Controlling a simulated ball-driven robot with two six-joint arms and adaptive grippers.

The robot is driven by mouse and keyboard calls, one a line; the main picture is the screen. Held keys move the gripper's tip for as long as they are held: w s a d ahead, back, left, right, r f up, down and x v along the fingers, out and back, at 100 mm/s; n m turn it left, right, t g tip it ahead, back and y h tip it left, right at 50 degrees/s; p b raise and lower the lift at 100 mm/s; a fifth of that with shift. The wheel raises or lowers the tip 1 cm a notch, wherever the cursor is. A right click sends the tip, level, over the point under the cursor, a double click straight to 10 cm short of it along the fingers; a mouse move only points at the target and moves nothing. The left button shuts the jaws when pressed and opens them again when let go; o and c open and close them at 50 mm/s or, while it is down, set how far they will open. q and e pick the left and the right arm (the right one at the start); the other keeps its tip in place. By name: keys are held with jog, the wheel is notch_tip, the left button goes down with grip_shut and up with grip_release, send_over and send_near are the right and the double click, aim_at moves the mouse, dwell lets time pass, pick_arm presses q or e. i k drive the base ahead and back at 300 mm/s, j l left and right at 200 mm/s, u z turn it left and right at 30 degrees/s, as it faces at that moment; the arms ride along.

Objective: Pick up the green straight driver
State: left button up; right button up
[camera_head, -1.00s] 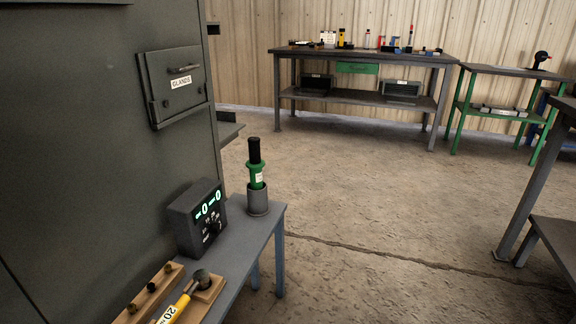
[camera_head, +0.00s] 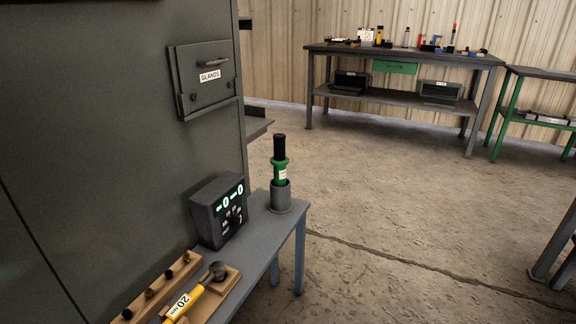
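The green straight driver (camera_head: 280,170) stands upright in a grey cylindrical holder (camera_head: 281,198). It has a black top and a white label on its green body. The holder sits on a narrow grey-blue bench (camera_head: 262,232) beside the large grey cabinet. The driver's lower end is hidden inside the holder. Neither of my grippers shows in the view.
A control box (camera_head: 218,210) with a lit display stands left of the holder. A yellow tool marked 20 (camera_head: 187,302) and a wooden rack (camera_head: 152,293) are nearer. The grey cabinet (camera_head: 95,150) rises on the left. Open floor (camera_head: 400,215) lies to the right.

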aim_at(280, 162)
jog(key=i+l+u, duration=0.1)
jog(key=i+l, duration=0.2)
jog(key=l, duration=0.15)
jog(key=i+l+u, duration=0.1)
jog(key=i+l, duration=0.25)
jog(key=l, duration=0.15)
